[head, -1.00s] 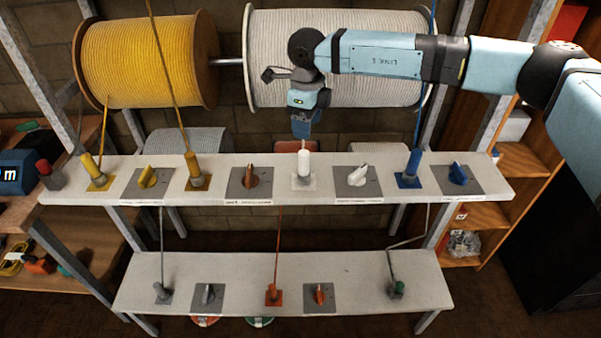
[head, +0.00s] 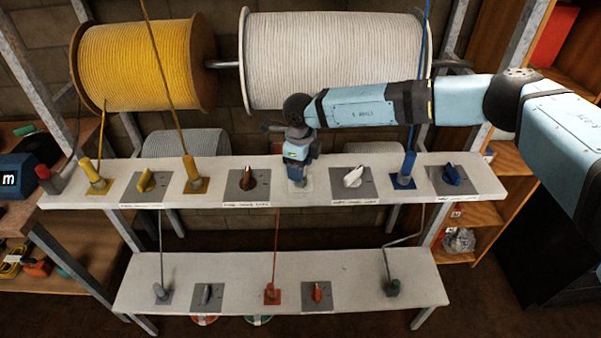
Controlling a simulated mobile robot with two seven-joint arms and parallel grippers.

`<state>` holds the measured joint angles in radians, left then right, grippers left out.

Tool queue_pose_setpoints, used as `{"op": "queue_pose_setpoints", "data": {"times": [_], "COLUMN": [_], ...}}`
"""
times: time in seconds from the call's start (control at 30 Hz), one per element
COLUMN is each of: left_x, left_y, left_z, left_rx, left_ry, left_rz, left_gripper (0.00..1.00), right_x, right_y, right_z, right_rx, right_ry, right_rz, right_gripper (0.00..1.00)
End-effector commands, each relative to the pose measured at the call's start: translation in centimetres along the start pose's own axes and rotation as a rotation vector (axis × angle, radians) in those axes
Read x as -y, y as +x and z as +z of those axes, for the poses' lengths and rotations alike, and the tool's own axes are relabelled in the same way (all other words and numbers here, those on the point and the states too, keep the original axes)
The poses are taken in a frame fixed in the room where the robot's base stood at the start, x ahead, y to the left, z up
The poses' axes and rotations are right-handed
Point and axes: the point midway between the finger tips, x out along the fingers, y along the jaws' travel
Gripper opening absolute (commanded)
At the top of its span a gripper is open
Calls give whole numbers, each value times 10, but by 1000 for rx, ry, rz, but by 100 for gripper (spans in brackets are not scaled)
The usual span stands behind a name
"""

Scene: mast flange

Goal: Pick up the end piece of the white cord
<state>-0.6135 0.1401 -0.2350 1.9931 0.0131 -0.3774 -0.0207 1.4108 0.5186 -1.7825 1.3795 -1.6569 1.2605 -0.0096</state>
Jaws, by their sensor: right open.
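The white end piece (head: 296,177) stands upright on a pale square plate (head: 304,188) in the middle of the upper shelf. My right gripper (head: 296,166) points down right over it, and its jaws are open. The gripper hides the upper part of the end piece. I cannot tell whether the fingers touch it. The big spool of white cord (head: 335,62) hangs behind, above the shelf. My left gripper is out of view.
On the upper shelf (head: 108,202), a brown knob (head: 247,180) stands left of the gripper and a white knob (head: 353,177) right. Yellow end pieces (head: 193,176) and a blue one (head: 405,171) stand farther out. A lower shelf (head: 235,268) carries more pieces and knobs.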

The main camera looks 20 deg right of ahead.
Motion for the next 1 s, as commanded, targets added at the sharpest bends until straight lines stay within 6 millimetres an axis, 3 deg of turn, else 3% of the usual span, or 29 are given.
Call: {"op": "queue_pose_setpoints", "data": {"times": [0.17, 0.4, 0.77, 1.0], "left_x": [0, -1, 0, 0], "left_y": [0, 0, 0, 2], "left_z": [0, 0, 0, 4], "left_rx": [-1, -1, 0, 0], "left_ry": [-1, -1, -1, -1], "left_rz": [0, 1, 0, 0], "left_gripper": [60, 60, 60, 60], "right_x": [0, 0, 1, 1], "right_y": [0, 0, -5, -34], "right_z": [0, 0, 0, 0], "right_rx": [0, 0, 2, 4], "right_ry": [0, 1, 1, 2], "right_rz": [0, 0, 0, -2], "right_gripper": [55, 0, 0, 0]}}
